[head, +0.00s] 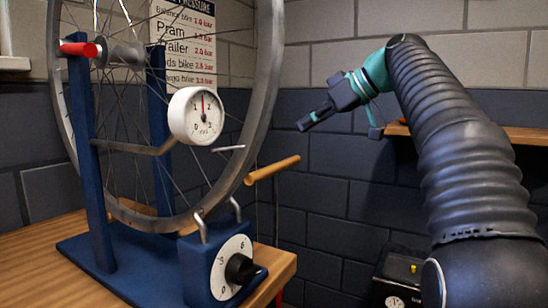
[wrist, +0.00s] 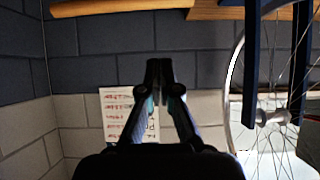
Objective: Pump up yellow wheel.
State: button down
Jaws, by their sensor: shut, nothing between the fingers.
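A spoked wheel with a grey rim (head: 262,100) stands in a blue truing stand (head: 98,265) on the bench; no yellow shows on it. A round white gauge (head: 196,116) sits in front of the wheel, its needle pointing about straight up between 1 and 2. A dial with a black knob (head: 241,269) is on the stand's blue box. My gripper (head: 304,123) is shut and empty, in the air to the right of the wheel and pointing left. In the wrist view my gripper (wrist: 158,66) shows closed fingertips, with the wheel (wrist: 237,85) to the right.
A pressure chart (head: 188,45) hangs on the wall behind the wheel. A wooden rod (head: 272,169) sticks out right of the rim. A black box (head: 398,272) with a gauge and a small yellow part stands low at the right. A wooden shelf (head: 525,135) is behind my arm.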

jog(key=s+d+f+b+x, duration=0.1)
jog(key=f+b+x, duration=0.1)
jog(key=x, duration=1)
jog(key=shift+w+a+f, duration=0.25)
